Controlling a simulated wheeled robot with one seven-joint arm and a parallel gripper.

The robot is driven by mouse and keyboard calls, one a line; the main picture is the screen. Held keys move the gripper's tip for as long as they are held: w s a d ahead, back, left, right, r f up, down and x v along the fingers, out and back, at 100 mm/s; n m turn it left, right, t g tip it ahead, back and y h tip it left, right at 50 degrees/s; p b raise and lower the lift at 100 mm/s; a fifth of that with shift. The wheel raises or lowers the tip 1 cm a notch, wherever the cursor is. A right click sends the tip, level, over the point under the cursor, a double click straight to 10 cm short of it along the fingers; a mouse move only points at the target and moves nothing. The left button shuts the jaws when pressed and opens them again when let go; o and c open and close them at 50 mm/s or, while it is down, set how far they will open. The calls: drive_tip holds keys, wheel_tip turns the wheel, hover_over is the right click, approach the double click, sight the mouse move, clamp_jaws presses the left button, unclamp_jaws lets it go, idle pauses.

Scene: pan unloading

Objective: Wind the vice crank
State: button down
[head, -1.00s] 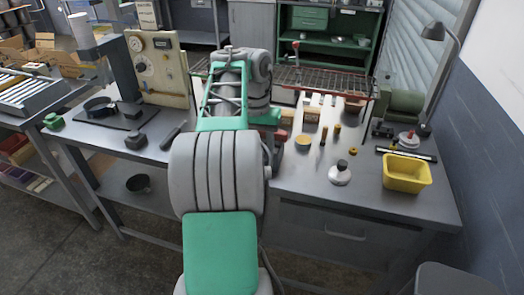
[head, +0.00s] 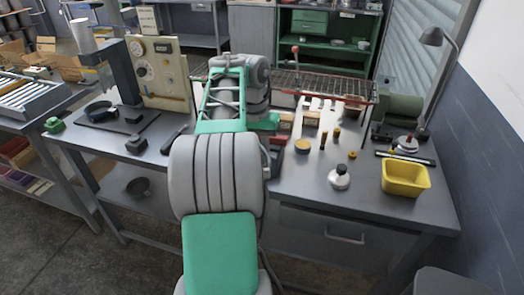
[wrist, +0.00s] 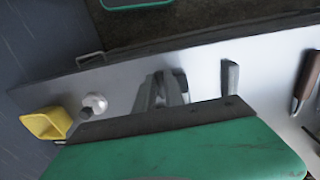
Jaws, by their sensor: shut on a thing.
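My gripper (wrist: 167,90) shows as grey fingers close together at the middle of the wrist view, partly hidden at their base. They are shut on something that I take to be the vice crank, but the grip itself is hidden. A grey upright piece (wrist: 230,76) stands to their right; I cannot tell whether it belongs to the crank. A large green body with a dark bolted strip fills the bottom of the wrist view; I cannot tell whether it is the vice. In the head view my arm hides the gripper and the crank. A red part (head: 276,160) shows beside the arm.
A wire rack (head: 320,83) lies behind. A gauge panel (head: 157,72) stands at left.

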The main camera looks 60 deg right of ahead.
drive_tip(key=p, duration=0.2)
drive_tip(key=shift+w+r+g+p, duration=0.25)
drive_tip(key=shift+r+g+p, duration=0.05)
drive_tip(key=shift+r+p, duration=0.1)
drive_tip(key=shift+f, duration=0.4)
drive_tip(key=c, duration=1.4)
unclamp_jaws()
drive_tip(key=shift+c, duration=0.2)
wheel_tip(320, 180, up, 8)
drive_tip(key=w+p, duration=0.1)
drive_tip(key=p, duration=0.3)
drive_tip(key=shift+w+a+f, duration=0.15)
drive_tip(key=shift+w+f, duration=0.05)
drive_tip(key=shift+w, duration=0.05)
